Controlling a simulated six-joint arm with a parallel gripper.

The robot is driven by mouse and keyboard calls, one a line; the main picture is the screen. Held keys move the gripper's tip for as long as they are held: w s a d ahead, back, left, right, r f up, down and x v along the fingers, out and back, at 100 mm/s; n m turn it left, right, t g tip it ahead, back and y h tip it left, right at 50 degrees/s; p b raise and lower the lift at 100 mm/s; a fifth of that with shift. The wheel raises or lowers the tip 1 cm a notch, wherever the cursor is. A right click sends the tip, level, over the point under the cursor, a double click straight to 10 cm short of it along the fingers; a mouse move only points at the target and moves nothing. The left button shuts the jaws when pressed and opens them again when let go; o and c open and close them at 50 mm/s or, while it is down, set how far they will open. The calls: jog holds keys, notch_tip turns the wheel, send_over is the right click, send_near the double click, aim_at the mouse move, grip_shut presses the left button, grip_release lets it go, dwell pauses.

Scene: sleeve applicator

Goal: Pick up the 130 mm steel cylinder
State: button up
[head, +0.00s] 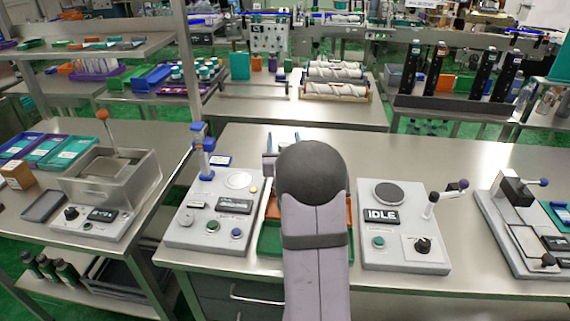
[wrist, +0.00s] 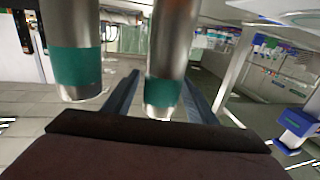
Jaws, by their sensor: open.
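Two upright steel cylinders with teal bands show in the wrist view, one at the left (wrist: 72,25) and one near the middle (wrist: 172,35). Both run out of the top of the picture, so I cannot tell which is 130 mm long. My gripper (wrist: 163,78) is open, with one finger on each side of the middle cylinder in the picture. I cannot tell whether the fingers touch it. The left cylinder is outside the fingers. In the head view my arm hides most of the gripper and both cylinders.
A green tray (head: 270,240) and an orange tray (head: 273,207) lie partly hidden under my arm. A panel with a blue-topped post (head: 205,235) stands to the left, and a panel reading IDLE (head: 381,215) to the right. A clear box (head: 110,180) is on the left table.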

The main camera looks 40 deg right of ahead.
jog(key=shift+c, duration=0.4)
grip_shut()
jog(key=shift+r, duration=0.1)
